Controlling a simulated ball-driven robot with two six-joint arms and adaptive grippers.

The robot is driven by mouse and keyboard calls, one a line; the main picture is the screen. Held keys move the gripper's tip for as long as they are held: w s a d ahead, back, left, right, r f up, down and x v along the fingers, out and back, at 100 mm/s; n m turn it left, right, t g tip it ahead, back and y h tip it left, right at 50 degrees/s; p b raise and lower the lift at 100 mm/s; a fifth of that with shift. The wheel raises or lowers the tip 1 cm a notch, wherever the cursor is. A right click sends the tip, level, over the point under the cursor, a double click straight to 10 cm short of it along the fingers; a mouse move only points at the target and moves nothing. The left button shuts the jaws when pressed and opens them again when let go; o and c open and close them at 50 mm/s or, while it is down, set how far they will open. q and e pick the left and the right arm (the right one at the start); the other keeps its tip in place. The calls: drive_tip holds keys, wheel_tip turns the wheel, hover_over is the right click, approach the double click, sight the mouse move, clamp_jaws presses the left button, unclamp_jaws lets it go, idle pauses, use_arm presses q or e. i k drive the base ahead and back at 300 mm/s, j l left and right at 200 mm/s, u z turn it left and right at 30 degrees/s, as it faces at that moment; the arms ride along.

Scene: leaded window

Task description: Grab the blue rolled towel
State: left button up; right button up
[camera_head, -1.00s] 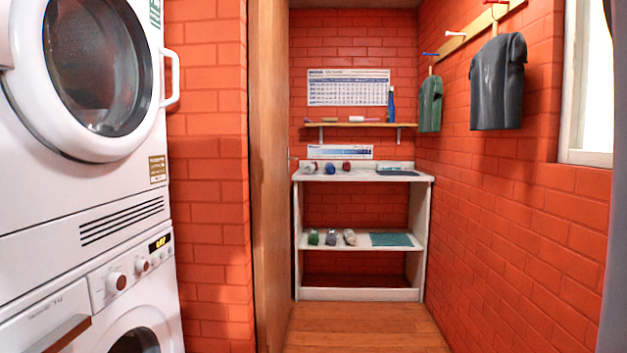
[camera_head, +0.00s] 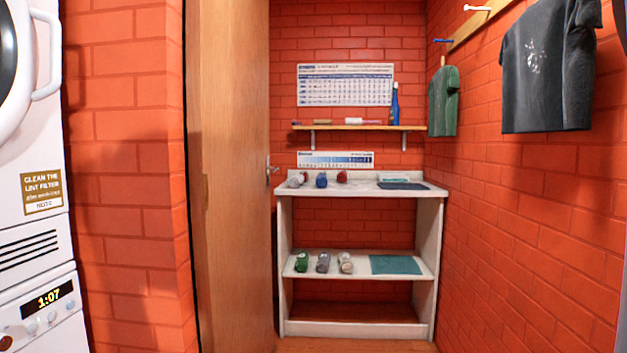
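The blue rolled towel (camera_head: 321,180) lies on the top of a white shelf unit (camera_head: 360,328) at the back of the room. It is between a whitish rolled towel (camera_head: 297,179) on its left and a red rolled towel (camera_head: 341,177) on its right. The rolls appear close but apart. Neither of my grippers is in view.
The lower shelf holds green (camera_head: 302,261), grey (camera_head: 323,261) and whitish (camera_head: 345,262) rolls and a flat teal cloth (camera_head: 395,265). A wooden door (camera_head: 230,180) stands at left, beyond white stacked machines (camera_head: 35,230). Shirts (camera_head: 548,75) hang on the right wall.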

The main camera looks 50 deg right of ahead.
sight(321, 182)
drive_tip(key=i+l+z, duration=0.1)
drive_tip(key=l, duration=0.3)
drive_tip(key=i+l+z, duration=0.1)
drive_tip(key=l, duration=0.25)
drive_tip(key=i+l, duration=0.15)
drive_tip(key=l, duration=0.25)
drive_tip(key=i+l+z, duration=0.15)
drive_tip(key=l, duration=0.2)
drive_tip(key=i+l+z, duration=0.1)
drive_tip(key=l, duration=0.25)
drive_tip(key=i+l+z, duration=0.1)
drive_tip(key=l, duration=0.25)
drive_tip(key=i+l+z, duration=0.1)
drive_tip(key=z, duration=0.75)
